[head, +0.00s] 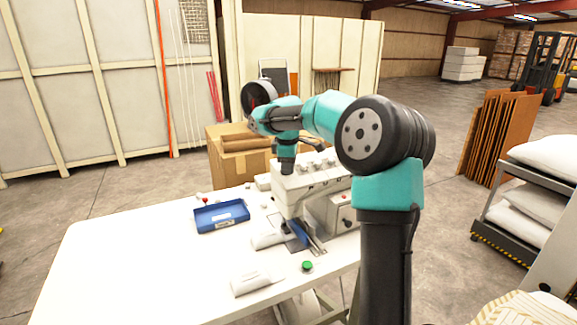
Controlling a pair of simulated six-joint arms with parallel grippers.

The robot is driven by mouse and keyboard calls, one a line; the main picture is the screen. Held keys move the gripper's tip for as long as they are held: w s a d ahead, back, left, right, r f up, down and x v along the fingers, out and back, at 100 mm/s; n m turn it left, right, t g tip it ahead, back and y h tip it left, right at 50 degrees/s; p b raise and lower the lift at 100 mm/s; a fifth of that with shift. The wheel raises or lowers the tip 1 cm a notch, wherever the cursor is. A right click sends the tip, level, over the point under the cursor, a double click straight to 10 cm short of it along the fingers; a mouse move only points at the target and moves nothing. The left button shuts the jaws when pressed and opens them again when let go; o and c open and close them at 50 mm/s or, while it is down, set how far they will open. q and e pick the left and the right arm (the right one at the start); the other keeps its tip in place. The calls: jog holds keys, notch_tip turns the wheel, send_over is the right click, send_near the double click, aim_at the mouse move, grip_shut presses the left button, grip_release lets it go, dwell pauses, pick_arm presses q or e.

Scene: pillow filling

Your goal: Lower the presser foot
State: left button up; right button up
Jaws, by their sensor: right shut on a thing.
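A white sewing machine (300,187) stands on the white table. Its presser foot is too small to make out; a blue piece (299,232) shows in the area under the machine's head. My right arm reaches over the machine from the right. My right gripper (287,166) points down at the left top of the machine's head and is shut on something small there. The held part is hidden by the gripper and too small to identify. My left gripper is not in view.
A blue tray (221,216) lies on the white table (120,262), left of the machine. A green button (307,266) is near the table's front edge. A cardboard box (235,160) stands behind. A cart with white pillows (535,205) is at the right. The table's left part is clear.

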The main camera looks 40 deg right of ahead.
jog(key=shift+c, duration=0.7)
jog(key=shift+s, duration=0.1)
jog(key=shift+s+a+f+t+h, duration=0.15)
jog(key=shift+f+t+h, duration=0.1)
jog(key=shift+t, duration=0.45)
jog(key=shift+s+f+t+h, duration=0.15)
jog(key=shift+t+h, duration=0.1)
jog(key=shift+t, duration=0.45)
jog(key=o, duration=0.9)
jog(key=shift+r, duration=0.1)
jog(key=v, duration=1.7)
jog(key=shift+s+a+r, duration=0.1)
jog(key=shift+s+a, duration=0.05)
